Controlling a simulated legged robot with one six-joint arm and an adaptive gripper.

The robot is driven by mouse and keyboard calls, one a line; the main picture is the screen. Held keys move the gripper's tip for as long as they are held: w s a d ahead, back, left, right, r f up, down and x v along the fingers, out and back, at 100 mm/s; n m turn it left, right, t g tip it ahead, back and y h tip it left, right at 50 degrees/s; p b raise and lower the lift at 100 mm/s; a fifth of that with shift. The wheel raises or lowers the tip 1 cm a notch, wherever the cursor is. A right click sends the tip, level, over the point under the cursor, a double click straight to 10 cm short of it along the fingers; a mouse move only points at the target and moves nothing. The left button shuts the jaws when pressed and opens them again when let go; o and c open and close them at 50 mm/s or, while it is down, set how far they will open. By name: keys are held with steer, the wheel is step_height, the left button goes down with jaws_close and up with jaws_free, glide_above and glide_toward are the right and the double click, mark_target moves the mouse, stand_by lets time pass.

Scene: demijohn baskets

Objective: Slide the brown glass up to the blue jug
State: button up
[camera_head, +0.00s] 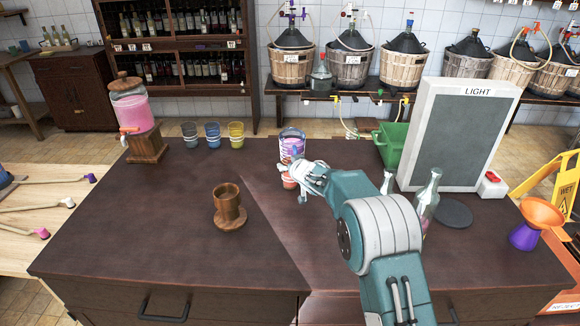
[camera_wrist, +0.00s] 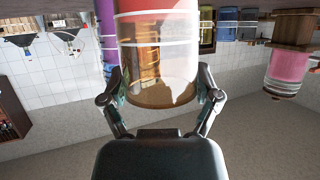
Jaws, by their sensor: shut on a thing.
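My gripper (camera_head: 305,174) is low over the dark counter, right of its middle. In the wrist view, which is upside down, my gripper (camera_wrist: 160,100) is shut on a clear, brown-rimmed glass (camera_wrist: 160,92) with pale bands and a red-orange part. A small reddish piece of this glass (camera_head: 289,181) shows beside my gripper in the head view. The jug (camera_head: 292,143), clear with a blue rim and pink-purple colouring, stands just behind it. I cannot tell whether glass and jug touch.
Grey, blue and yellow glasses (camera_head: 212,135) stand in a row left of the jug. A wooden cup (camera_head: 229,207) stands front left, a pink dispenser (camera_head: 132,108) back left. Clear bottles (camera_head: 427,195) and a grey LIGHT panel (camera_head: 455,135) stand right.

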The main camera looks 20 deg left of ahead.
steer(key=shift+w+f, duration=0.1)
steer(key=shift+f, duration=0.1)
steer(key=o, duration=1.1)
steer(key=shift+r, duration=0.1)
steer(key=shift+r, duration=0.1)
steer(key=v, duration=1.1)
steer(key=shift+s+d, duration=0.25)
steer(key=shift+s, duration=0.05)
steer(key=shift+v, duration=3.45)
steer(key=shift+s, duration=0.1)
